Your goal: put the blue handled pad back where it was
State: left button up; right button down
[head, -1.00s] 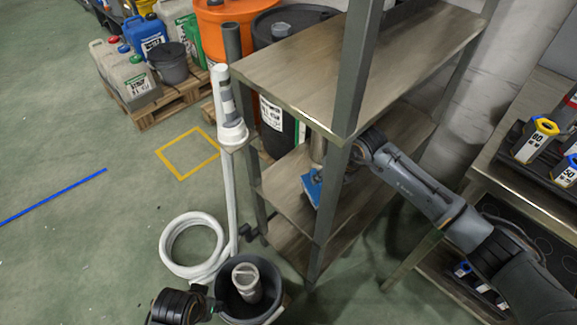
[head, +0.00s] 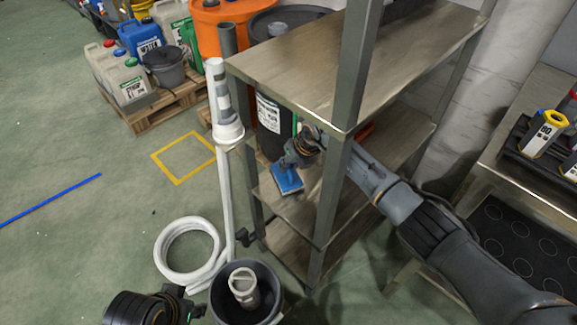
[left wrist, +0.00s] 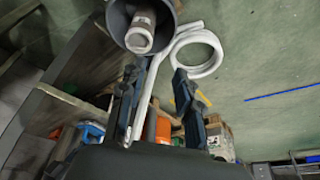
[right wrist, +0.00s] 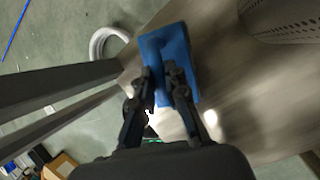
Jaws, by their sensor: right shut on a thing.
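The blue handled pad (head: 287,179) is at the front left of the shelf unit's middle board (head: 312,214) in the head view. My right gripper (head: 296,160) reaches in between the shelf boards and is shut on it. In the right wrist view the pad (right wrist: 170,62) lies between and beyond the fingertips (right wrist: 160,80), over the grey board; its handle is mostly hidden by the fingers. I cannot tell whether the pad touches the board. My left gripper (left wrist: 165,80) is open and empty in the left wrist view, beside the dark bucket (head: 246,300).
A shelf post (head: 333,190) stands in front of my right arm, with the top board (head: 350,65) above. A white pole (head: 224,150) and a coiled white hose (head: 187,250) are left of the shelf. Green floor further left is mostly clear.

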aim_at(296, 181)
jog(key=shift+r, duration=0.1)
jog(key=c, duration=1.4)
grip_release()
jog(key=shift+f, duration=0.2)
pick_arm(q)
jog(key=shift+f, duration=0.1)
pick_arm(e)
jog(key=shift+o, duration=0.2)
